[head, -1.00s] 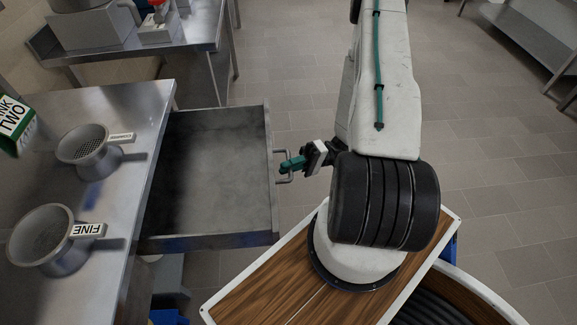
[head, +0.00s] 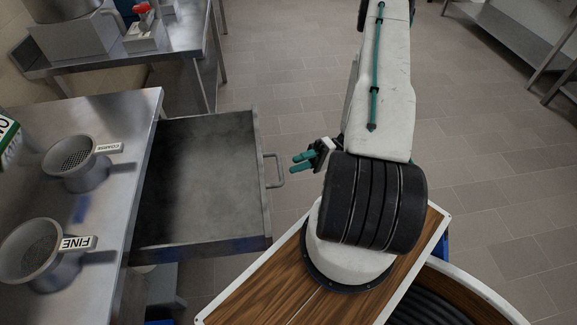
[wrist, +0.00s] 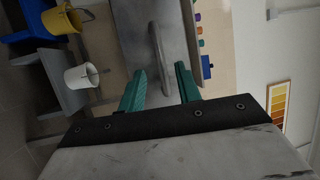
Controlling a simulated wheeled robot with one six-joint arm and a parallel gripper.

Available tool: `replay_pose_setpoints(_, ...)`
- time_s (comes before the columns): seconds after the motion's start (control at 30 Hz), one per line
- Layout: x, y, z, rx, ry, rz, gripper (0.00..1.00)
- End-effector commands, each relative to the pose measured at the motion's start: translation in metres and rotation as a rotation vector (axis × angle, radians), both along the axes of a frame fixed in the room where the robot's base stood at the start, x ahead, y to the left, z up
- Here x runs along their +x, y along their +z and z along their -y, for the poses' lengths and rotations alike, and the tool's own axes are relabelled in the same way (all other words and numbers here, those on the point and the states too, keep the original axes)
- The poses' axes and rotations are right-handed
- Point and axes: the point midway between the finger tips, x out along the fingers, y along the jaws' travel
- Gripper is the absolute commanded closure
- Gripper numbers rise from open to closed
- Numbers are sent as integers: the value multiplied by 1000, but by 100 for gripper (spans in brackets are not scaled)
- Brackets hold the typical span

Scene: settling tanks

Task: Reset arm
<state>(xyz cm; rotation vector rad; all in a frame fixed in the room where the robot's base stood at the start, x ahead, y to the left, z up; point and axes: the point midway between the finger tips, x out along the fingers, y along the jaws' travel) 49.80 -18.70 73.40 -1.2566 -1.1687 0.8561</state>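My gripper (head: 303,161) has teal fingers and is just right of the drawer handle, apart from it. In the wrist view my gripper (wrist: 161,88) has its two fingers spread with nothing between them. The metal drawer (head: 262,200) is pulled out from the steel bench and looks empty. Its bar handle (head: 277,171) is on the drawer's right side; the handle also shows in the wrist view (wrist: 157,55), beyond the fingers.
On the steel bench (head: 120,190) stand two metal strainers, one labelled COARSE (head: 82,165) and one labelled FINE (head: 42,255). A second bench (head: 180,55) with equipment is behind. Tiled floor is open at the upper middle. A white bucket (wrist: 80,77) shows in the wrist view.

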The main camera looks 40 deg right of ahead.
Motion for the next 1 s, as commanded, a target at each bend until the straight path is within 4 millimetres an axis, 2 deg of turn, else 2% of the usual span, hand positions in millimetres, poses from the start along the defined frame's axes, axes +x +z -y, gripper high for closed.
replay_pose_setpoints(0.17,-2,-2,9,-1,-1,1,66)
replay_pose_setpoints(0.77,-2,-2,9,2,2,-13,66)
replay_pose_setpoints(0.9,-4,-5,8,12,32,-121,66)
replay_pose_setpoints(1.0,-15,-8,0,26,90,-262,66)
